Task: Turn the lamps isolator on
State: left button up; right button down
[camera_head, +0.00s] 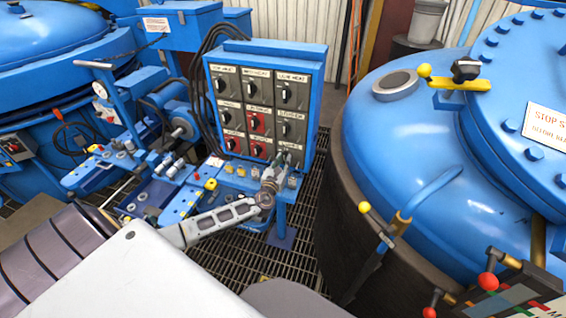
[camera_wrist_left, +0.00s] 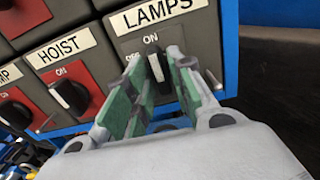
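The lamps isolator is a grey switch box (camera_wrist_left: 194,36) under a white LAMPS label (camera_wrist_left: 150,12), at the panel's lower right corner. Its dark knob (camera_wrist_left: 155,63) has a white stripe, which points up toward the word ON; OFF is printed to its left. My left gripper (camera_head: 283,160) is at this switch in the head view. In the left wrist view its green-padded fingers (camera_wrist_left: 153,72) are apart, one on each side of the knob. Whether either pad touches the knob cannot be told. My right gripper is in neither view.
The blue-framed panel (camera_head: 265,50) holds several other switches, including the red HOIST switch (camera_wrist_left: 70,88) just left of LAMPS. A large blue vessel (camera_head: 400,130) stands close on the right. Blue machinery (camera_head: 180,120) and dark cables (camera_head: 197,70) are on the left.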

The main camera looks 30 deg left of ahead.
pick_arm(q)
jog(key=shift+s, duration=0.1)
jog(key=v, duration=1.1)
jog(key=shift+s, duration=0.35)
dwell(0.4)
dwell(0.7)
